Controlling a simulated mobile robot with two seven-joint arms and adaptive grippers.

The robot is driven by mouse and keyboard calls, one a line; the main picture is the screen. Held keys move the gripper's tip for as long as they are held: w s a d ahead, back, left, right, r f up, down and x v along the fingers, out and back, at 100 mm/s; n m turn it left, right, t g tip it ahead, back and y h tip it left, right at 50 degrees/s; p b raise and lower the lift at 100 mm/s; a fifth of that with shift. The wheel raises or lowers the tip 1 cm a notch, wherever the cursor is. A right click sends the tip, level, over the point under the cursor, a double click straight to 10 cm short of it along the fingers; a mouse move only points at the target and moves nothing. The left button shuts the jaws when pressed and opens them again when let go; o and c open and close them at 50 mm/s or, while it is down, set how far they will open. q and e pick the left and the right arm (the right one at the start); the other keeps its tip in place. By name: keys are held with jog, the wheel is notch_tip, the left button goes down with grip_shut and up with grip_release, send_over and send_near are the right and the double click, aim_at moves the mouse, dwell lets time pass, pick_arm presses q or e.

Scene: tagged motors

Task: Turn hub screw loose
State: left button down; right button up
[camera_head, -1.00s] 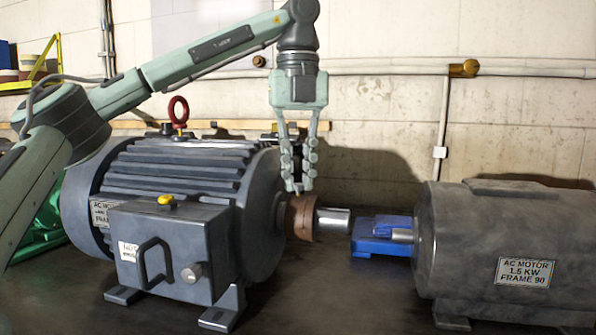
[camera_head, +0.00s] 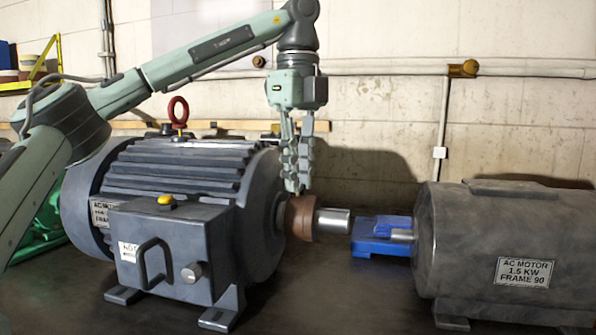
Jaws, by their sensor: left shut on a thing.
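A rust-brown hub (camera_head: 300,217) sits on the shaft (camera_head: 333,221) of the large grey motor (camera_head: 185,215) at left. My left gripper (camera_head: 297,188) points straight down from above, its fingertips at the top of the hub. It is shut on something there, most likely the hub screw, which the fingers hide. My right gripper is not in view.
A second grey motor (camera_head: 515,250) with a "1.5 KW" plate stands at right. A blue block (camera_head: 376,246) lies between the motors. A red lifting eye (camera_head: 178,111) stands up from the large motor. A pipe runs along the back wall.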

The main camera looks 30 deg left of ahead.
pick_arm(q)
jog(key=shift+f, duration=0.25)
jog(key=c, duration=1.8)
grip_release()
jog(key=shift+w+a, duration=0.1)
jog(key=shift+w, duration=0.05)
jog(key=shift+r, duration=0.15)
jog(key=shift+r, duration=0.15)
notch_tip(320, 180, up, 12)
jog(key=shift+f, duration=0.2)
